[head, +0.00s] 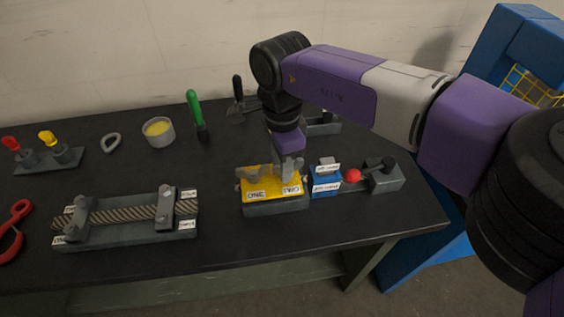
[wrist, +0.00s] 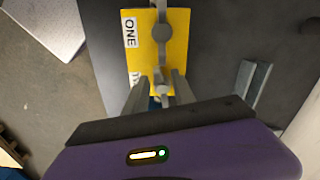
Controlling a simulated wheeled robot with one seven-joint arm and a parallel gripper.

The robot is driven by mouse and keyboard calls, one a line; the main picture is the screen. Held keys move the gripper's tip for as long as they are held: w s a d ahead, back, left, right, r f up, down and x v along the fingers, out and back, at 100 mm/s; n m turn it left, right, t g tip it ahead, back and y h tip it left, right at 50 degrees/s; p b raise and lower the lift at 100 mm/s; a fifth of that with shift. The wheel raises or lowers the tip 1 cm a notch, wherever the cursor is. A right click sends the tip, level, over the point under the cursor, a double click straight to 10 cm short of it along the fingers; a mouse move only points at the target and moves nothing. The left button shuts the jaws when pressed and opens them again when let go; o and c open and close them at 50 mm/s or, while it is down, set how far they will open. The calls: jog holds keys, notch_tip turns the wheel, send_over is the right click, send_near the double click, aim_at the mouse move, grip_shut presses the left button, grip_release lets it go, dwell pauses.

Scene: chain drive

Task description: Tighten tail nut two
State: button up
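A yellow block (head: 262,178) labelled ONE and TWO sits on a grey base on the bench. It also shows in the wrist view (wrist: 176,52), with the ONE label clear and the TWO label partly hidden by a finger. A grey nut (wrist: 162,32) with wings stands near ONE. A second grey nut (wrist: 161,89) at the TWO end lies between my fingertips. My gripper (head: 288,163) points down over the TWO side, and its fingers (wrist: 162,78) straddle that nut. The fingers look apart, with a small gap to the nut.
A blue block (head: 326,183) with white labels, a red ball (head: 353,175) and a grey block (head: 386,176) stand just right of the yellow block. A grey fixture with a rope-like bar (head: 125,213) lies to the left. Tools and a tin (head: 158,132) lie behind.

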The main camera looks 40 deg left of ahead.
jog(key=shift+c, duration=0.2)
grip_shut()
jog(key=shift+w+a+m, duration=0.1)
jog(key=shift+a+m, duration=0.05)
jog(key=shift+m, duration=1.25)
jog(key=shift+o, duration=0.2)
grip_release()
jog(key=shift+r+b, duration=0.7)
jog(key=shift+r, duration=3.2)
